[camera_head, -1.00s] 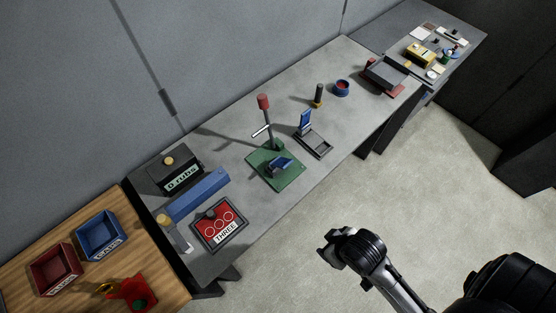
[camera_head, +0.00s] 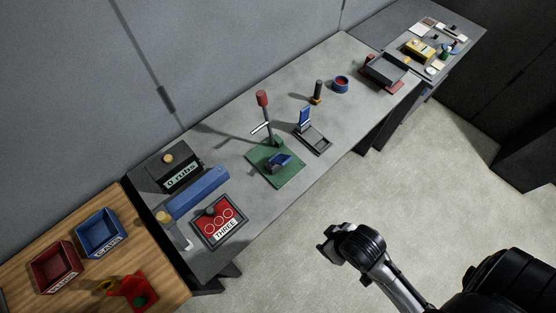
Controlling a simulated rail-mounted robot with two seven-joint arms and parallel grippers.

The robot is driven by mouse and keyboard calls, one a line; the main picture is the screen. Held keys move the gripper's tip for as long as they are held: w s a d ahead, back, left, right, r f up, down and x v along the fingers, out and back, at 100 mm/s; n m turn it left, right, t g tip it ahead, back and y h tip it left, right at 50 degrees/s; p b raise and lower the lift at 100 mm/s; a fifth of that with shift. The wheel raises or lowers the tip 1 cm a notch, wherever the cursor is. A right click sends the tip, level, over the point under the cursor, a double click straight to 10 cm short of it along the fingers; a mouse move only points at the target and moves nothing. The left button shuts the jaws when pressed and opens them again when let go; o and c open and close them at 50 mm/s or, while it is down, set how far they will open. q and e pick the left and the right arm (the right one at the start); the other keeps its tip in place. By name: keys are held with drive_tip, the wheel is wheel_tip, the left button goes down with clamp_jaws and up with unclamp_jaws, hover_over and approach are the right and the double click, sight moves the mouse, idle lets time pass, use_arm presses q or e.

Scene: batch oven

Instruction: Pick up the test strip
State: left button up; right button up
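I cannot pick out a test strip with certainty. A thin white bar (camera_head: 261,127) shows at the red-topped post of the green-based stand (camera_head: 289,176) on the grey bench, but I cannot tell whether it is a strip or a handle. Small pale flat pieces (camera_head: 451,33) lie on the far table at the upper right, too small to make out. The dark end of my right arm (camera_head: 328,250) is over the floor, in front of the bench and away from everything on it. I cannot see whether its fingers are open. My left gripper is out of view.
The grey bench (camera_head: 225,135) carries a "0 rubs" box (camera_head: 177,171), a blue block (camera_head: 198,195), a red "THREE" panel (camera_head: 220,219), a hinged blue-and-grey device (camera_head: 312,137) and a blue round dish (camera_head: 341,84). Red (camera_head: 53,268) and blue (camera_head: 100,234) bins stand on the wooden table.

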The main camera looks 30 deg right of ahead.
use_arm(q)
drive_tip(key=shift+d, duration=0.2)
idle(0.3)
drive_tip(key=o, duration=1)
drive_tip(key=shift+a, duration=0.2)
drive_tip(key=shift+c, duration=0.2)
